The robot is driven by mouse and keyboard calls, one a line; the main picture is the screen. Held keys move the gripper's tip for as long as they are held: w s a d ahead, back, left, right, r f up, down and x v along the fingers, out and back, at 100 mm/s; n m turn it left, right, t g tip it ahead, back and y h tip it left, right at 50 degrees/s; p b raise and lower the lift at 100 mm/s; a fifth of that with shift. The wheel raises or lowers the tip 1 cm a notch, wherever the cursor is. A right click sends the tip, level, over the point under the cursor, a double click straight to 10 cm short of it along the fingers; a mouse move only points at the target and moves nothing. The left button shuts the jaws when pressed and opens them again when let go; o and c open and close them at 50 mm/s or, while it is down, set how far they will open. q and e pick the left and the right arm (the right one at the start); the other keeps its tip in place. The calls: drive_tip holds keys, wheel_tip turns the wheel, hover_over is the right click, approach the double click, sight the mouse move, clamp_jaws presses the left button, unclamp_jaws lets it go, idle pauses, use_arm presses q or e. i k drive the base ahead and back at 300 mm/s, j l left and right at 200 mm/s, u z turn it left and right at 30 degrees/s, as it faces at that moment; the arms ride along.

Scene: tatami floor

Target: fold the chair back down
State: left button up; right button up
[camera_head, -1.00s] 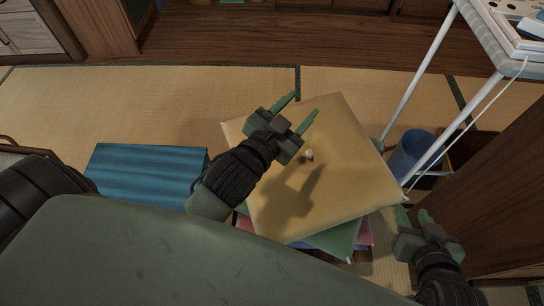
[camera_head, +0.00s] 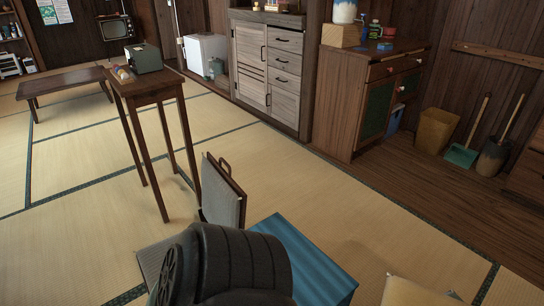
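The chair is a low floor chair with a dark wooden frame and a pale grey pad. Its back (camera_head: 222,197) stands up, slightly tilted, with a handle loop at the top. A grey flat part that looks like its seat (camera_head: 153,262) lies on the tatami to the left. A dark, ribbed link of my own arm covers part of the seat and the foot of the back, so the hinge is hidden. Neither gripper is in view now.
A blue box (camera_head: 312,258) stands just right of the chair. A tall wooden stand (camera_head: 150,92) with a green device rises behind it. A low table (camera_head: 62,82) is farther left. A yellow cushion (camera_head: 415,293) shows at the bottom right. Open tatami lies left and right.

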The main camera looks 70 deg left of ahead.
sight(223, 202)
drive_tip(key=k+j+u, duration=0.1)
drive_tip(key=u, duration=2.65)
